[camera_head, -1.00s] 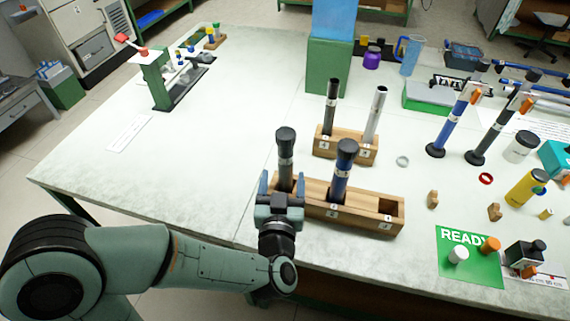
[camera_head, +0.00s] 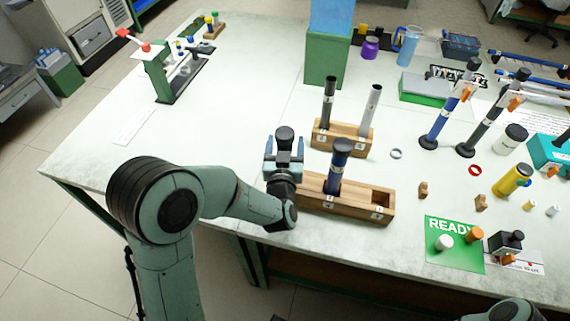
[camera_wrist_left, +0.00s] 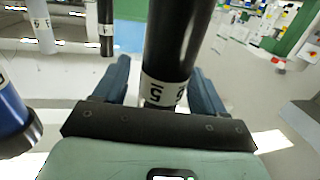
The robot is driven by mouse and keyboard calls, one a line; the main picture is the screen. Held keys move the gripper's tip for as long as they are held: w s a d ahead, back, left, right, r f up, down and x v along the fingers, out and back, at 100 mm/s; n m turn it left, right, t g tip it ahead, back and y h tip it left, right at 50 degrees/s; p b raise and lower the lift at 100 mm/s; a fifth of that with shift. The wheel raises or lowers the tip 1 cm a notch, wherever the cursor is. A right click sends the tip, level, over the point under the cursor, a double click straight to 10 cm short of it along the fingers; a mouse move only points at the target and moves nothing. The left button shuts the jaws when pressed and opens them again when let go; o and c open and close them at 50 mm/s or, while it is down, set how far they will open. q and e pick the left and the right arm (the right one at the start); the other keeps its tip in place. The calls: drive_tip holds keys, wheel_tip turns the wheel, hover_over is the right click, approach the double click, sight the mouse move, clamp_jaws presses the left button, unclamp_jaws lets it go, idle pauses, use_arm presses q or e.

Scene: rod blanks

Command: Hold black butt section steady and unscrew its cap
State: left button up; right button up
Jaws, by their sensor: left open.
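The black butt section with its black cap (camera_head: 284,134) stands at the left end of the front wooden rack (camera_head: 345,207). My left gripper (camera_head: 284,150) is open, with one blue finger on each side of the section just below the cap. My gripper and wrist hide most of the section in the head view. In the left wrist view the dark tube (camera_wrist_left: 180,40) with a white numbered band rises between the spread fingers (camera_wrist_left: 160,88). I cannot tell whether either finger touches it. My right gripper is out of view.
A blue capped section (camera_head: 339,165) stands beside it in the same rack; the rack's right slot is empty. A second rack (camera_head: 343,141) behind holds a black and a silver tube. A green READY mat (camera_head: 455,257) lies at right. The table's left side is mostly clear.

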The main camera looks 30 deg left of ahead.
use_arm(q)
drive_tip(key=shift+w+a, duration=0.15)
drive_tip(key=shift+w, duration=0.1)
clamp_jaws()
wheel_tip(320, 180, up, 20)
drive_tip(key=p, duration=0.4)
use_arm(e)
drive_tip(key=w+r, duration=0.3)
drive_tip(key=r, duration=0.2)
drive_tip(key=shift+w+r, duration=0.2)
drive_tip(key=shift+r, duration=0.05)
use_arm(q)
drive_tip(key=c, duration=0.9)
unclamp_jaws()
clamp_jaws()
